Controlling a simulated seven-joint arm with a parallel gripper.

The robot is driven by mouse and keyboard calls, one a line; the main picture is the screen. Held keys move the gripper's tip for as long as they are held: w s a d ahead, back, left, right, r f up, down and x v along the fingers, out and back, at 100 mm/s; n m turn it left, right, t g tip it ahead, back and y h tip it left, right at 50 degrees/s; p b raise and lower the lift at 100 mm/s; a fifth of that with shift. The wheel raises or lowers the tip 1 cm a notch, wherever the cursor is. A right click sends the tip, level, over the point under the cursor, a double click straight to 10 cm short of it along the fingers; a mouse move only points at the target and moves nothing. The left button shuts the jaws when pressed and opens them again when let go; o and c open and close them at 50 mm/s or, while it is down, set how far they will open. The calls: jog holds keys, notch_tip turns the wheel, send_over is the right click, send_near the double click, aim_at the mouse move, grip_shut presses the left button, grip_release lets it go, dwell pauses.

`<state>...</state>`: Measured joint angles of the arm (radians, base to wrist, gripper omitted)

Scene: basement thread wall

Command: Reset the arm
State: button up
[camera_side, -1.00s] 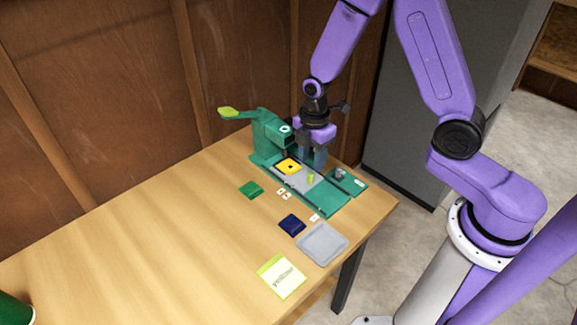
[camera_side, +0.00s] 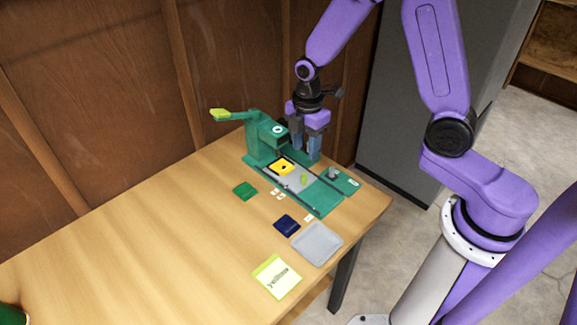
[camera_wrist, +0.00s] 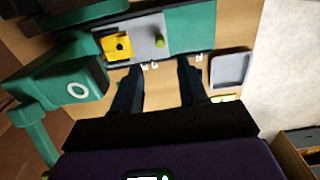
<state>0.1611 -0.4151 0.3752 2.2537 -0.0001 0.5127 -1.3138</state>
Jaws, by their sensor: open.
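My gripper (camera_side: 305,156) is open and empty, pointing down above the green press-like fixture (camera_side: 262,140) at the table's far corner. In the wrist view the two dark fingers of my gripper (camera_wrist: 160,68) stand apart with nothing between them. The fixture has a lever with a yellow-green end (camera_side: 220,114). A yellow square with a dark centre (camera_side: 282,167) lies on its grey plate, beside a small yellow-green peg (camera_side: 303,178). The fingers appear clear of these parts.
A green block (camera_side: 245,190), a dark blue block (camera_side: 286,224), a grey tray (camera_side: 317,243) and a yellow-edged note (camera_side: 277,277) lie on the wooden table (camera_side: 150,250). A grey cabinet (camera_side: 405,110) stands behind, beside a wood-panelled wall. The table's left part is mostly clear.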

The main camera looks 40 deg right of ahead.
jog(key=s+r+m, duration=0.2)
jog(key=s+r, duration=0.3)
jog(key=s, duration=0.7)
jog(key=s+r+m, duration=0.3)
jog(key=s+r, duration=0.3)
jog(key=s, duration=0.6)
jog(key=shift+s+a, duration=0.15)
jog(key=shift+s, duration=0.15)
jog(key=shift+w, duration=0.15)
jog(key=shift+c, duration=0.2)
dwell(0.5)
